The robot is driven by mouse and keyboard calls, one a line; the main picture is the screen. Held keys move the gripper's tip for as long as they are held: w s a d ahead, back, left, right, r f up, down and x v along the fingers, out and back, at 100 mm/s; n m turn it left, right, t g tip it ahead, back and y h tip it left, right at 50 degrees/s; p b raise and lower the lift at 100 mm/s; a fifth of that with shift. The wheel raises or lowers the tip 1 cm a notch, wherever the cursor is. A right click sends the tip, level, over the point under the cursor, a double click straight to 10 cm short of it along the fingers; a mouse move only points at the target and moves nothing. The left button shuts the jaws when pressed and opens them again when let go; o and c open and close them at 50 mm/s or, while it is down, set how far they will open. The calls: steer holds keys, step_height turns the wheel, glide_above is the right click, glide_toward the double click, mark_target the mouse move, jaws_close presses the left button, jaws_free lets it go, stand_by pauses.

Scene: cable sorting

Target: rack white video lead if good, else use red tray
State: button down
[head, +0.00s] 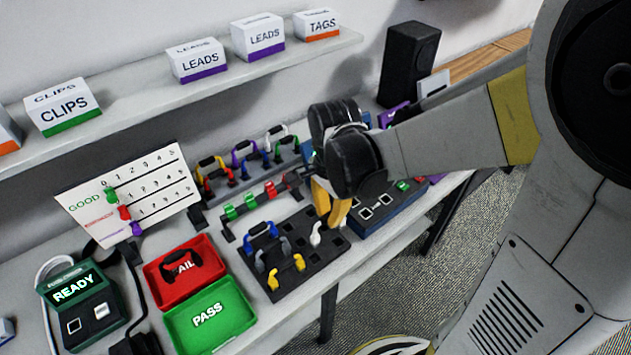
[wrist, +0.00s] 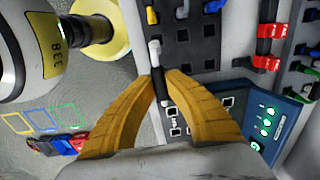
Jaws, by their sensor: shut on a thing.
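My gripper (wrist: 160,75) is shut on a white-ended lead (wrist: 155,48) with a dark middle. In the head view, my gripper (head: 331,212) points down, and the lead's white end (head: 316,238) shows below the yellow fingers. It is at the right part of a black holed block (head: 304,282); I cannot tell whether it touches the block. Blue, grey and yellow leads stand on that block. The red tray (head: 160,297) is marked FAIL and has a black lead (head: 183,262) in it. The rear rack (head: 222,194) bears several coloured leads, including a white-handled one (head: 276,132).
A green PASS tray (head: 238,314) adjoins the red tray. A tester (head: 83,309) at left reads READY. A blue box (head: 372,222) with green lights stands right of the block. A red and green clip bar (head: 250,203) lies behind it. A board (head: 130,190) carries coloured pegs.

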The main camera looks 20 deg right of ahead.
steer(key=shift+s+a+f, duration=0.1)
steer(key=shift+a+f, duration=0.1)
steer(key=shift+f, duration=0.05)
steer(key=shift+w+d+f+b, duration=0.2)
steer(key=shift+f+b, duration=0.5)
steer(key=shift+f, duration=0.05)
steer(key=shift+f+b, duration=1.6)
steer(key=shift+f, duration=0.3)
steer(key=shift+f+b, duration=0.9)
stand_by(0.4)
steer(key=c, duration=0.8)
jaws_free()
steer(key=shift+c, duration=0.2)
